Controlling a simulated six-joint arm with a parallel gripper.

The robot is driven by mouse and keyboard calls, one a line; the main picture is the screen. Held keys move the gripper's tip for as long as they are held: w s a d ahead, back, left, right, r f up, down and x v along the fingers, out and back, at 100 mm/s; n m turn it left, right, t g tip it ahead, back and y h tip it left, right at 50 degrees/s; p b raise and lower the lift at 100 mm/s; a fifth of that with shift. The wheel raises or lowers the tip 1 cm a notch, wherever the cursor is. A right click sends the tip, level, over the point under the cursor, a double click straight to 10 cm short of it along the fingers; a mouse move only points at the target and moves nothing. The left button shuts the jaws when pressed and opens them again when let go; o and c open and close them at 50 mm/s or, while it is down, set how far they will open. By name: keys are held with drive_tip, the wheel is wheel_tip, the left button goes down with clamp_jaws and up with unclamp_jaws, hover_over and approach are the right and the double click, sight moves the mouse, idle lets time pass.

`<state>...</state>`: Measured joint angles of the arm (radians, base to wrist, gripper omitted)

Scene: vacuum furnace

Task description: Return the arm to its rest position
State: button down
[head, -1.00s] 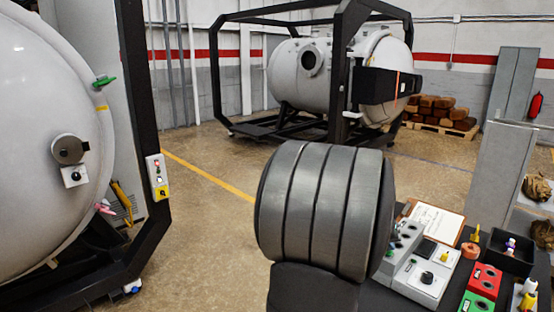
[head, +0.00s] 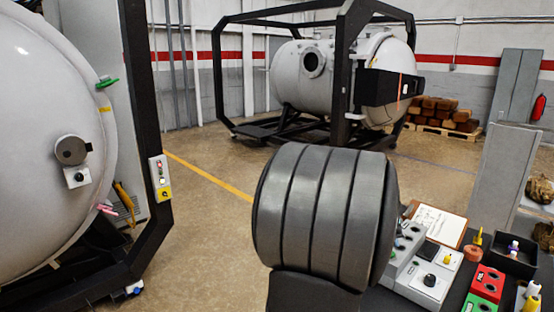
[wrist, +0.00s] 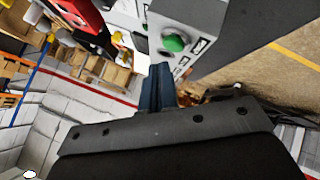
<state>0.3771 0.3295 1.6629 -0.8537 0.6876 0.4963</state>
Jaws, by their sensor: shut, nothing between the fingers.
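My gripper (wrist: 160,78) shows in the wrist view as two dark blue fingers pressed together, with nothing between them. Its tips are close to a grey control box with a green button (wrist: 175,43) in that picture; I cannot tell the gap. In the head view my grey ribbed arm link fills the lower middle, and it hides the gripper.
A bench at the lower right carries a grey control panel (head: 427,278), a clipboard (head: 438,223), a black bin (head: 512,262) and red (head: 487,279) and green boxes. A white furnace door (head: 45,150) stands at left, another furnace (head: 300,85) behind. Floor between is clear.

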wheel_tip(320, 180, down, 2)
drive_tip(key=shift+f, duration=0.15)
wheel_tip(320, 180, up, 10)
drive_tip(key=s+a+m+y, duration=0.15)
drive_tip(key=s+a, duration=0.25)
drive_tip(key=s, duration=0.7)
drive_tip(key=s+a+f+y, duration=0.1)
drive_tip(key=s+a+f, duration=0.3)
drive_tip(key=s, duration=0.3)
drive_tip(key=s+a+f+m+t+y, duration=0.1)
drive_tip(key=s+a+f, duration=0.3)
drive_tip(key=s+a, duration=0.2)
drive_tip(key=s+a+f+y, duration=0.1)
drive_tip(key=s+a+f, duration=0.2)
drive_tip(key=s+a, duration=0.2)
drive_tip(key=shift+s+f+t, duration=0.4)
drive_tip(key=shift+s, duration=1.15)
drive_tip(key=shift+a, duration=0.1)
